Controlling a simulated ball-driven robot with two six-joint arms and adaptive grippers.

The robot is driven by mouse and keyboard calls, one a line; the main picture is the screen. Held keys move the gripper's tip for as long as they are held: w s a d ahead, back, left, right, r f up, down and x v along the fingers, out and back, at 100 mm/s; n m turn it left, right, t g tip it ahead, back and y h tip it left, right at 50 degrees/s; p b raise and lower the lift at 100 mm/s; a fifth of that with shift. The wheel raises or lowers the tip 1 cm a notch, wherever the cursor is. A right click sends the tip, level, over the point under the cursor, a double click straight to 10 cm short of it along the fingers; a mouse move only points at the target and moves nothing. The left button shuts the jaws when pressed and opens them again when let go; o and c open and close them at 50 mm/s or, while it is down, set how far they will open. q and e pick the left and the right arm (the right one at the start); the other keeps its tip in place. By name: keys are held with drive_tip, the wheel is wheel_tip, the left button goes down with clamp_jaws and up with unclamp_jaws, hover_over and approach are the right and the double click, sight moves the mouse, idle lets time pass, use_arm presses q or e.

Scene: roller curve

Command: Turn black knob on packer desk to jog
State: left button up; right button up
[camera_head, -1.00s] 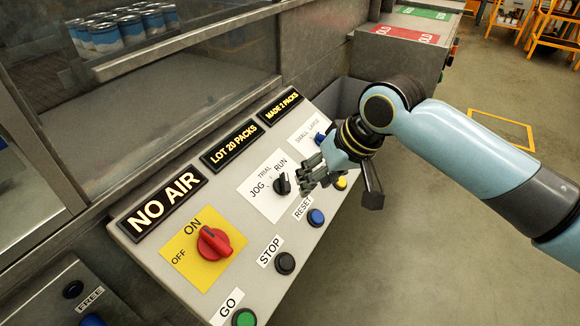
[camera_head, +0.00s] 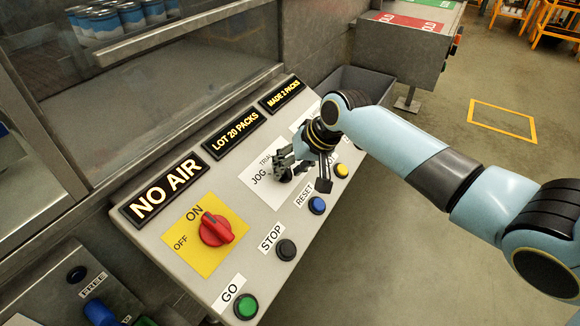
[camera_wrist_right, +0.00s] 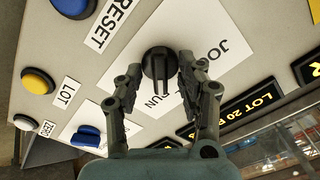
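The black knob (camera_wrist_right: 160,68) sits on a white plate marked JOG, TRIAL and RUN on the sloped desk panel (camera_head: 190,275). In the right wrist view its ridge points down toward the partly covered RUN label. My right gripper (camera_wrist_right: 160,72) is open, with one finger on each side of the knob and narrow gaps between. I cannot tell whether either finger touches it. In the head view my right gripper (camera_head: 284,163) covers most of the knob and the RUN label. The JOG label stays visible on the left. My left gripper is not in view.
A red switch (camera_head: 215,229) on a yellow plate, a black STOP button (camera_head: 286,249), a green GO button (camera_head: 246,307) and a blue RESET button (camera_head: 317,205) share the panel. A NO AIR display (camera_head: 163,190) lies along its upper edge. Open floor lies right.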

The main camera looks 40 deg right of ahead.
clamp_jaws()
idle(0.5)
drive_tip(key=n+p, duration=0.1)
drive_tip(key=n, duration=0.2)
drive_tip(key=shift+r, duration=0.1)
drive_tip(key=n, duration=0.3)
drive_tip(key=shift+n, duration=0.3)
drive_tip(key=n, duration=1.1)
drive_tip(key=shift+n+b, duration=0.3)
drive_tip(key=shift+n, duration=0.1)
unclamp_jaws()
